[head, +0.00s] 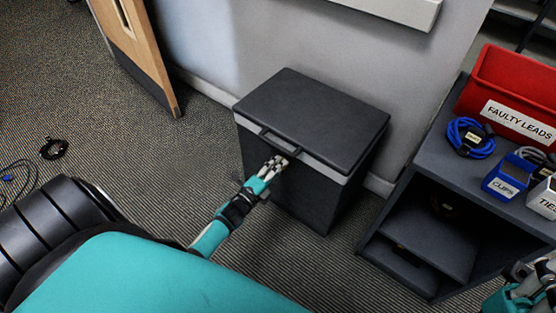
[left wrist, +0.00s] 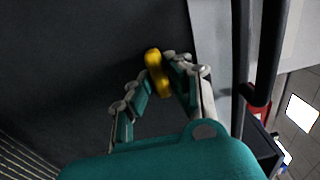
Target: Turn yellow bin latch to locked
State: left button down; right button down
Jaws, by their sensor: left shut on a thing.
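A dark bin (head: 312,190) with a closed flat lid (head: 315,107) stands against the wall in the head view. My left gripper (head: 277,163) is at the bin's front, just below the lid's handle (head: 279,143). In the left wrist view the yellow latch (left wrist: 154,72) sits between the fingertips of my left gripper (left wrist: 160,82), which is shut on it. In the head view the latch is hidden by the gripper. I cannot tell its locked position. My right gripper (head: 535,285) is partly in view at the bottom right corner, away from the bin.
A dark shelf unit (head: 425,165) stands right of the bin. On it are a red bin (head: 515,85) labelled FAULTY LEADS, a coiled blue cable (head: 470,138), a blue CLIPS box (head: 507,178) and a white TIES box (head: 543,198). Cables (head: 54,148) lie on the carpet at left.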

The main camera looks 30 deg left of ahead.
dwell(0.4)
pick_arm(q)
jog(key=c, duration=1.3)
grip_release()
jog(key=s, duration=1.2)
jog(key=shift+a, duration=0.4)
